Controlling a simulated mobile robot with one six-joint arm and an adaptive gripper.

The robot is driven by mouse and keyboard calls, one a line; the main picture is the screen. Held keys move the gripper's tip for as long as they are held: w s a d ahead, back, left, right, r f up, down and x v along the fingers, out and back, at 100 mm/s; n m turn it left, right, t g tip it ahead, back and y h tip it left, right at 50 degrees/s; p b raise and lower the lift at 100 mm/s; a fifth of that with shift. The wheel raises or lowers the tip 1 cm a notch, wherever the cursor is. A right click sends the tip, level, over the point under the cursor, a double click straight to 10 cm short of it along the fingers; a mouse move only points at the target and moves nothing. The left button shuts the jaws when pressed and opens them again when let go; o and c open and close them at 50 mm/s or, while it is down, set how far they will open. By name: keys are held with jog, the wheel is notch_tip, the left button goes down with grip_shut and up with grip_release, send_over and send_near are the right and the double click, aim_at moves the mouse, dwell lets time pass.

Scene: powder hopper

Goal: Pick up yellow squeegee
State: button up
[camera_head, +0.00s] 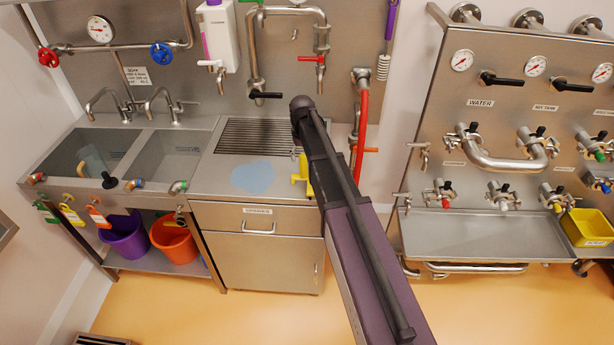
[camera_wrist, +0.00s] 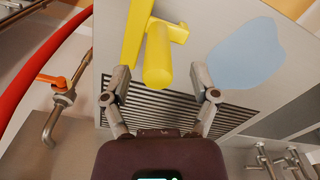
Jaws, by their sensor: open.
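The yellow squeegee (camera_wrist: 158,55) lies on the steel counter beside the slotted drain grille. In the wrist view its rounded handle points toward my gripper and sits between the lines of the two fingers. In the head view only a small part of the squeegee (camera_head: 299,171) shows, left of my arm; the rest is hidden behind the arm. My gripper (camera_wrist: 163,84) is open, with its fingertips on either side of the handle's end. I see no clear contact. In the head view my arm hides the gripper.
A light-blue patch (camera_head: 253,177) lies on the counter left of the squeegee. The drain grille (camera_head: 258,135) is behind it, below a steel tap. A red hose (camera_head: 362,120) hangs to the right. Two sinks (camera_head: 165,158) are at left, and a valve panel (camera_head: 480,120) stands at right.

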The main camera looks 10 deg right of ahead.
aim_at(304, 177)
jog(key=shift+f, duration=0.1)
jog(key=shift+d+f+b, duration=0.1)
jog(key=shift+f+b, duration=2.45)
jog(key=shift+b, duration=0.05)
jog(key=shift+c, duration=0.2)
grip_shut()
